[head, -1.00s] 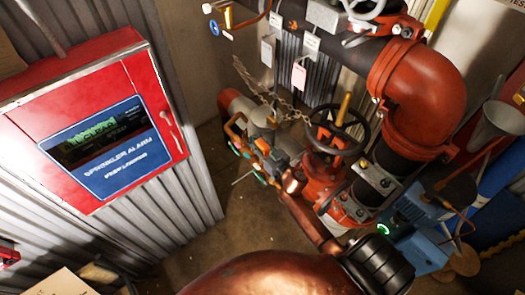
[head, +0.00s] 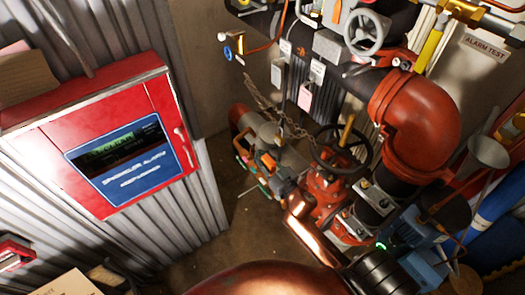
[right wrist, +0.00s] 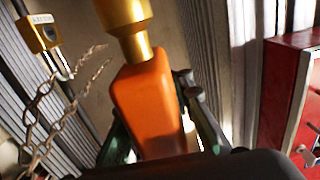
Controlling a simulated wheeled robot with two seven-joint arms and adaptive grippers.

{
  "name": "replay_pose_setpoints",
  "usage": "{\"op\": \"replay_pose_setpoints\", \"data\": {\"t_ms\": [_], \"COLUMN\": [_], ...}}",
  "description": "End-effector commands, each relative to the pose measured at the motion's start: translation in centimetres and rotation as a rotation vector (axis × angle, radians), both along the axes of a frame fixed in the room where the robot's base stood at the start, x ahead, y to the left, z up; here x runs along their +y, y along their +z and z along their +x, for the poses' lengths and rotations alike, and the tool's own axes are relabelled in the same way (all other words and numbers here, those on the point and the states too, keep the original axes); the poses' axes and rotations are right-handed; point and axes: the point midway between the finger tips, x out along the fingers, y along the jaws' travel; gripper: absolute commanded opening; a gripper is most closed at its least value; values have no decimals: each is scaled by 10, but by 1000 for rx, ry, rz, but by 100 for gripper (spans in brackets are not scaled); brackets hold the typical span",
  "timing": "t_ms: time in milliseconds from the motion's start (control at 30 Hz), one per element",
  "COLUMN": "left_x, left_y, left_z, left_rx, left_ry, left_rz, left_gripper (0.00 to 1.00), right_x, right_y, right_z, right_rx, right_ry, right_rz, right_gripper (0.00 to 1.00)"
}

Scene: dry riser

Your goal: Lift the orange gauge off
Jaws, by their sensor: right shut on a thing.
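The orange gauge (right wrist: 148,108) shows large in the right wrist view, as an orange block with a brass fitting (right wrist: 124,28) at its top end. My right gripper (right wrist: 158,140) is shut on it, with dark green fingers on both sides of the orange body. In the head view my right gripper (head: 256,168) is low beside the red valve, and a small patch of the orange gauge (head: 266,160) shows between its parts. Whether the brass fitting touches anything beyond the top of the wrist view is hidden. My left gripper is not in view.
A red valve with a black handwheel (head: 340,150) and thick pipes (head: 415,115) stand right of the gripper. A chain (head: 262,92) hangs behind it; a brass padlock (right wrist: 42,34) shows in the wrist view. A red alarm cabinet (head: 90,190) is at left. Floor (head: 245,225) between is clear.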

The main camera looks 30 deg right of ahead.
Motion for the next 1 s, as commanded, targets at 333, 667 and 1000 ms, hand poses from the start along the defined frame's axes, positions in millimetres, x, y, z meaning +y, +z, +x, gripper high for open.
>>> {"op": "replay_pose_setpoints", "data": {"t_ms": [333, 667, 1000], "left_x": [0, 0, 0], "left_y": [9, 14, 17], "left_z": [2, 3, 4], "left_rx": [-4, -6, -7], "left_ry": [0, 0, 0], "left_rz": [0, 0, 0], "left_gripper": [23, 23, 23], "right_x": [32, 45, 55], "right_y": [25, 29, 30], "right_z": [-49, -68, -85], "right_rx": [0, 0, -1], "right_ry": [0, -1, 0], "right_rz": [1, 1, 1], "right_gripper": [0, 0, 0]}}
